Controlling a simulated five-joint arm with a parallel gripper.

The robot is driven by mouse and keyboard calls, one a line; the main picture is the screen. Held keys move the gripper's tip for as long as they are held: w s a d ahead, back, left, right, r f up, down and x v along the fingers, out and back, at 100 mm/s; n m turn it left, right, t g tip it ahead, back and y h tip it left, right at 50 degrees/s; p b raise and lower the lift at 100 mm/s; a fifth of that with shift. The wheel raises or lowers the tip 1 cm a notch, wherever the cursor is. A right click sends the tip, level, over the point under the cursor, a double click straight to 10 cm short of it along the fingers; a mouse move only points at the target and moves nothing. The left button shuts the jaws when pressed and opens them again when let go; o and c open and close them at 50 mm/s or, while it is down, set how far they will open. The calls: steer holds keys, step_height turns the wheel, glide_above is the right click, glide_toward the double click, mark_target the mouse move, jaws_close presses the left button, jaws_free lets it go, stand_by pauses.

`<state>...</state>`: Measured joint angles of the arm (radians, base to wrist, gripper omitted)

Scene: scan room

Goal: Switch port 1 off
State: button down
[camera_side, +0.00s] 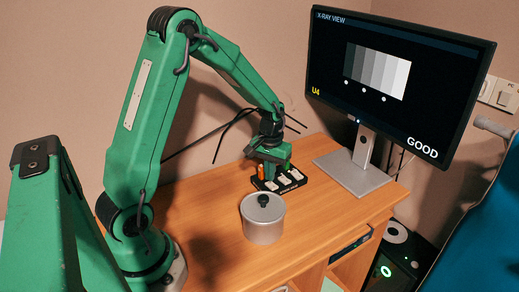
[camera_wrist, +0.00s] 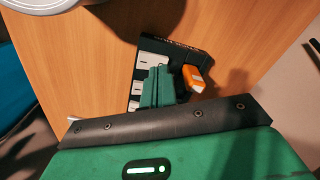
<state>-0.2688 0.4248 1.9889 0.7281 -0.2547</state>
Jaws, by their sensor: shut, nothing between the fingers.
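A black USB hub (camera_side: 295,184) with several white switches lies on the wooden desk, and it also shows in the wrist view (camera_wrist: 187,52). An orange stick (camera_side: 261,171) stands plugged into it; in the wrist view the orange stick (camera_wrist: 196,82) is just right of my fingers. My gripper (camera_side: 275,172) points down over the hub. In the wrist view my gripper (camera_wrist: 160,72) has its green fingers together and empty, beside the white switches and covering part of the hub. I cannot tell whether the tips touch it. Port numbers and switch positions are not readable.
A grey lidded pot (camera_side: 262,222) stands in front of the hub. A monitor (camera_side: 395,80) on a grey stand (camera_side: 352,172) at the right reads "X-RAY VIEW", "U4" and "GOOD". Black cables (camera_side: 215,135) hang behind my arm. The desk's front left is clear.

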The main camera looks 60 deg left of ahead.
mark_target(270, 184)
steer(key=shift+r, duration=2.9)
steer(key=s+d+r+m+t, duration=0.2)
steer(key=s+d+r+m, duration=0.1)
steer(key=s+d+r, duration=0.2)
steer(key=s+d+r+m+t, duration=0.3)
steer(key=s+d+r, duration=0.3)
steer(key=s+r, duration=0.3)
steer(key=s, duration=0.3)
steer(key=shift+s+t, duration=0.3)
